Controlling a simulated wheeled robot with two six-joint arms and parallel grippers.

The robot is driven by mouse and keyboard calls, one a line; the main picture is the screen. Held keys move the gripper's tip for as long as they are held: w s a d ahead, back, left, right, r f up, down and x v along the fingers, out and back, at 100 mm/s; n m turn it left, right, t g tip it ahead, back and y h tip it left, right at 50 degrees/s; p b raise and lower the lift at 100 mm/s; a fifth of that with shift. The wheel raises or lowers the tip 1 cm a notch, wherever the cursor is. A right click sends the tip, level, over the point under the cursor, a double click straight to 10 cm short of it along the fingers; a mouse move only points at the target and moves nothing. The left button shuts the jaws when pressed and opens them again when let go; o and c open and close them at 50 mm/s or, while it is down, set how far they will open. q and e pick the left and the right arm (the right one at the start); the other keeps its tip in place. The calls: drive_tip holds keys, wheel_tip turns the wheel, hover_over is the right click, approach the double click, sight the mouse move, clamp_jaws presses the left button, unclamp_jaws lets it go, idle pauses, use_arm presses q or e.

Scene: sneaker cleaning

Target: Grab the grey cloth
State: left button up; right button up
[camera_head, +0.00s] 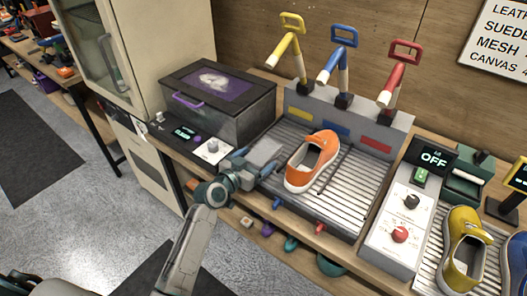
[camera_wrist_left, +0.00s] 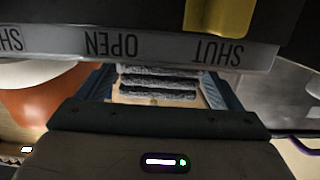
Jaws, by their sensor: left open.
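A light grey folded piece, which looks like the grey cloth (camera_head: 264,151), lies at the left edge of the ribbed wash tray, left of the orange sneaker (camera_head: 312,160). My left gripper (camera_head: 255,163) is open at its near left side, with a blue finger on either side. In the left wrist view, grey fuzzy layers, likely the cloth (camera_wrist_left: 158,84), show between the two open fingers. I cannot tell if the fingers touch it. My right gripper is not in view.
A dark lidded box (camera_head: 220,100) stands behind left, with a control panel (camera_head: 183,132) before it. Yellow, blue and red taps (camera_head: 397,75) rise behind the tray (camera_head: 350,190). A control unit (camera_head: 403,215) and a yellow sneaker (camera_head: 464,240) are at the right.

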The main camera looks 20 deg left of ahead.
use_arm(q)
drive_tip(key=shift+x, duration=1.1)
drive_tip(key=shift+s, duration=0.1)
drive_tip(key=c, duration=1.1)
drive_tip(key=shift+o, duration=0.2)
drive_tip(key=shift+r, duration=0.1)
